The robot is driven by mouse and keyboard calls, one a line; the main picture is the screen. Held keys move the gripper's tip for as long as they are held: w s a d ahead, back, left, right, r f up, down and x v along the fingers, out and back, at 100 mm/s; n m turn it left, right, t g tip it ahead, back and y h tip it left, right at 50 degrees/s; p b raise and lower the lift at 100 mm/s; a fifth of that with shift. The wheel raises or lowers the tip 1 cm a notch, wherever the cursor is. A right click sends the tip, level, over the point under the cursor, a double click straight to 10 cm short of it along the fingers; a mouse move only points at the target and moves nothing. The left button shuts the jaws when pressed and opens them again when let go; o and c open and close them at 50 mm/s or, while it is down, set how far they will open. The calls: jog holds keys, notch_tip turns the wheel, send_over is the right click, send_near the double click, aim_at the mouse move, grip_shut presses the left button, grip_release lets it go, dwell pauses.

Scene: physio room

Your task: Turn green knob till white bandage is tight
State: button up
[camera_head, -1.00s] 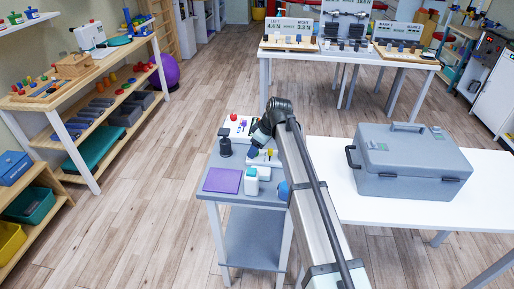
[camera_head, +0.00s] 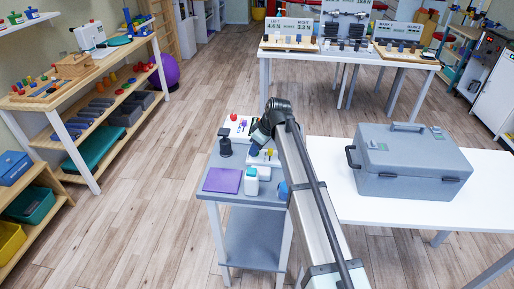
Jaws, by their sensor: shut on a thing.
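My gripper (camera_head: 254,149) points down at a small white device (camera_head: 262,161) on the grey side table. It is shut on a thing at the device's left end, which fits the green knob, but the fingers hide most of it. The knob's green colour does not show clearly. A few small coloured spots show on top of the device. The white bandage cannot be made out at this size, so I cannot tell how tight it is.
The grey side table (camera_head: 216,205) also holds a purple pad (camera_head: 222,180), a black object (camera_head: 225,146), a white bottle with a teal top (camera_head: 251,181) and a white box with red (camera_head: 238,127). A grey case (camera_head: 412,165) stands on the white table (camera_head: 330,160) at right.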

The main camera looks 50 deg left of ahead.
jog(key=m, duration=0.2)
jog(key=m+t, duration=0.1)
jog(key=shift+s+m, duration=0.2)
jog(key=shift+m, duration=0.2)
jog(key=m+t, duration=0.2)
jog(key=m, duration=0.2)
jog(key=shift+s+m, duration=0.15)
jog(key=shift+m, duration=0.15)
jog(key=m+t+h, duration=0.1)
jog(key=m, duration=0.2)
jog(key=shift+s+a, duration=0.1)
jog(key=shift+a+m+t+h, duration=0.1)
jog(key=shift+m+t+h, duration=0.2)
jog(key=shift+m, duration=0.85)
jog(key=shift+m+t+h, duration=0.3)
jog(key=shift+m, duration=0.85)
jog(key=o, duration=1)
jog(key=shift+o, duration=0.2)
jog(key=shift+s+r, duration=0.1)
